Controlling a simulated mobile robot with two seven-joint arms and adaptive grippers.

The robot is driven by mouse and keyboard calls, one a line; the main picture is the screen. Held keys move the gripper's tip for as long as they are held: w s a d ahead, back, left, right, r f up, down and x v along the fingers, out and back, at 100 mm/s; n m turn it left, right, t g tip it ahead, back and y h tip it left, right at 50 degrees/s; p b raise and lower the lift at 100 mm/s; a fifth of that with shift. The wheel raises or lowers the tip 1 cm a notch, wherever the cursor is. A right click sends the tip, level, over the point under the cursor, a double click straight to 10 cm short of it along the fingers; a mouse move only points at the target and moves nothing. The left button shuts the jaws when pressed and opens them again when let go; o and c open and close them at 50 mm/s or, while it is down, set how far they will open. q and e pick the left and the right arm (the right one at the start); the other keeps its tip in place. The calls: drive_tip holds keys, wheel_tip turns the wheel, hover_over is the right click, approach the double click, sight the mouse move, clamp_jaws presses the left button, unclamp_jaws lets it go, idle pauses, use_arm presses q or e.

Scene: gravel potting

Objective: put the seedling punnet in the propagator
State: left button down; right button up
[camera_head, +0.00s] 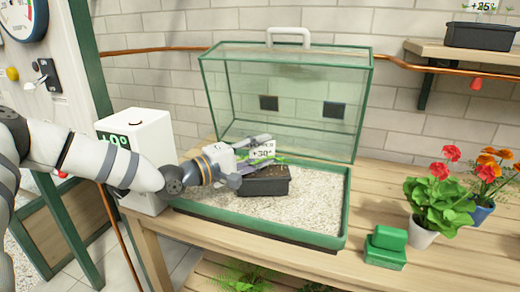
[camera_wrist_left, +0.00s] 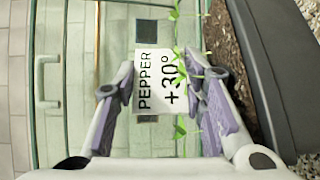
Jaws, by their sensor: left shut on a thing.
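The seedling punnet (camera_head: 264,183) is a small black tray with dark soil, green seedlings and a white +30° label (camera_head: 262,152). It is inside the green-rimmed propagator base (camera_head: 345,205), over the pale gravel; I cannot tell whether it fully rests there. In the left wrist view the label reading PEPPER +30° (camera_wrist_left: 160,80) and thin stems show between the fingers, with the punnet's dark wall (camera_wrist_left: 275,75) at the right. The propagator's clear cover (camera_head: 290,95) stands raised behind the base.
A white box (camera_head: 140,140) stands left of the base, close to my left arm. A green block (camera_head: 386,247) and potted flowers (camera_head: 437,200) stand at the right. Another black punnet (camera_head: 480,36), labelled +25°, sits on a wall shelf (camera_head: 455,53). Gravel right of the punnet is clear.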

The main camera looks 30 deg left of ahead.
sight(259, 154)
use_arm(q)
drive_tip(key=shift+f, duration=0.35)
drive_tip(key=c, duration=0.9)
unclamp_jaws()
drive_tip(key=shift+c, duration=0.2)
drive_tip(key=shift+s+f, duration=0.1)
drive_tip(key=shift+f, duration=0.1)
drive_tip(key=v, duration=0.4)
drive_tip(key=shift+s+a+r, duration=0.15)
drive_tip(key=shift+s+a, duration=0.1)
drive_tip(key=shift+s, duration=0.8)
drive_tip(key=v, duration=0.5)
drive_tip(key=shift+s+a, duration=0.2)
drive_tip(key=shift+s, duration=0.1)
drive_tip(key=shift+r, duration=0.1)
